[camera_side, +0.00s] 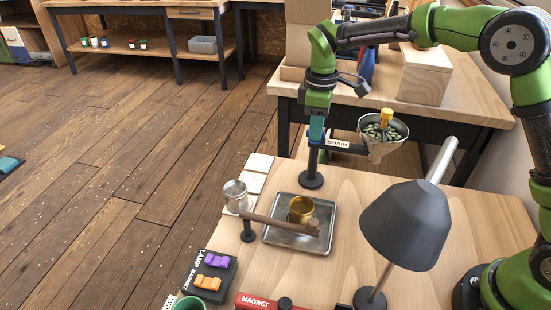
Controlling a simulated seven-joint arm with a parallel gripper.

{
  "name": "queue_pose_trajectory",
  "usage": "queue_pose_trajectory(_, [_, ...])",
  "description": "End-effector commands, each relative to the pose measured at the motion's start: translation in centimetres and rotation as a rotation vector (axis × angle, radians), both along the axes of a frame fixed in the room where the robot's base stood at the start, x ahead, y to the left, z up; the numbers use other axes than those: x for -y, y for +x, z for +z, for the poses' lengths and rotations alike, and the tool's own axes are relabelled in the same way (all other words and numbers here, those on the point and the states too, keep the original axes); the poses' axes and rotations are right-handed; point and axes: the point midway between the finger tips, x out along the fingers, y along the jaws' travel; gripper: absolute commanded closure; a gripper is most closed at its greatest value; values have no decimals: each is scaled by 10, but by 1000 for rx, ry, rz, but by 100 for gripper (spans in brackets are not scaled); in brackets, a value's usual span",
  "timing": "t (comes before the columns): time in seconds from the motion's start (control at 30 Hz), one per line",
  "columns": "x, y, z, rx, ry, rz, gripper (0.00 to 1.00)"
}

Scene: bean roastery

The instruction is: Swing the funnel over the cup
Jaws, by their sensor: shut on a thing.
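The funnel (376,150) is a grey cone holding green beans, with a yellow knob standing in it. It hangs on a dark swing arm (337,143) with a white label, out to the right of its black post (312,163). A brass cup (301,208) stands on a metal tray (283,238), in front of the post and apart from the funnel. My gripper (316,128) points down at the top of the post and is shut at the teal part where the swing arm meets it. The exact grip is too small to make out.
A dark lamp (405,222) rises at the front right. A block with purple and orange pieces (210,273) lies front left. A wooden box (424,77) stands behind the funnel.

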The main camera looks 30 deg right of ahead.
Motion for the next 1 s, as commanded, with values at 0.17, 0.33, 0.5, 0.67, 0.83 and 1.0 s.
queue_pose_trajectory(0.17, [0,0,0,1,-1,-19,100])
queue_pose_trajectory(0.33, [0,0,0,1,-1,-82,100])
queue_pose_trajectory(0.5, [0,1,1,2,-2,-200,100])
queue_pose_trajectory(0.67, [0,1,1,3,-1,-345,100])
queue_pose_trajectory(0.83, [0,1,1,2,-1,-507,100])
queue_pose_trajectory(1.0, [0,1,1,3,-1,-668,100])
